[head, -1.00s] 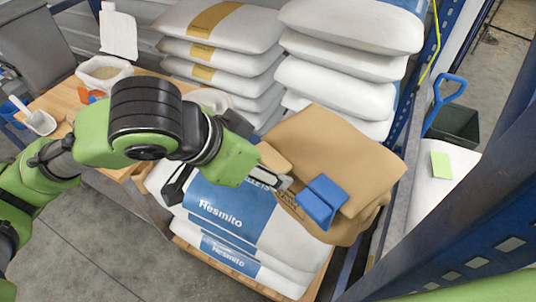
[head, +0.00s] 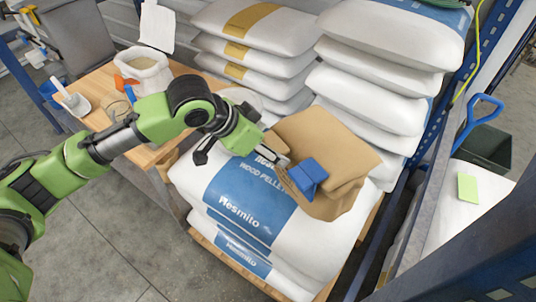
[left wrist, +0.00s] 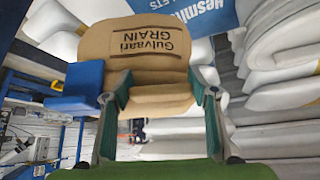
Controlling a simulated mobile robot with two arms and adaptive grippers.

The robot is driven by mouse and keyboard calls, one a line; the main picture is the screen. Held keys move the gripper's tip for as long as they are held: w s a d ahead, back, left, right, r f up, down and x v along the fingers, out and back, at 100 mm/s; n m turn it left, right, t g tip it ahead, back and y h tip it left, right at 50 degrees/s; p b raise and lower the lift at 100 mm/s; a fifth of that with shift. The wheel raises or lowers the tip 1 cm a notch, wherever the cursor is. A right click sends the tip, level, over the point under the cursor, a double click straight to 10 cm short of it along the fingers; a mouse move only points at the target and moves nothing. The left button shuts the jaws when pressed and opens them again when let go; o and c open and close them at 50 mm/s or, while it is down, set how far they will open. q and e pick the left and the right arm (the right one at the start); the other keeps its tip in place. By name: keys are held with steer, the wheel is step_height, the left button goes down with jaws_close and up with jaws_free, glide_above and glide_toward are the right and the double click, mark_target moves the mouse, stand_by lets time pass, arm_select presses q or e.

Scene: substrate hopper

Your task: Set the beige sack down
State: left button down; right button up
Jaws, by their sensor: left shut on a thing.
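The beige sack (head: 322,142) is on or just over the right end of the white and blue pellet bags (head: 228,190); I cannot tell if they fully bear it. It looks slumped and folded. Its printed face (left wrist: 150,45) shows in the left wrist view, reading "Gulvaari GRAIN". My left gripper (head: 283,160) is shut on the sack's near left part; in the left wrist view my left gripper (left wrist: 160,88) has a finger on each side of it. My right gripper is not in view.
Tall stacks of white sacks (head: 375,93) stand behind. A wooden table (head: 98,92) with an open white bag (head: 141,70) and a scoop (head: 72,101) is at the left. Blue rack posts and a dark bin (head: 484,148) are at the right. Grey floor is clear in front.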

arm_select(q)
steer(key=shift+w+f, duration=0.2)
steer(key=shift+w, duration=0.2)
steer(key=shift+w+f, duration=0.15)
steer(key=shift+f, duration=0.8)
steer(key=shift+w+f, duration=0.1)
steer(key=shift+f, duration=0.85)
steer(key=c, duration=0.9)
jaws_free()
steer(key=shift+s+a+f, duration=0.1)
steer(key=shift+a+f, duration=0.05)
steer(key=shift+o, duration=0.2)
steer(key=v, duration=1.2)
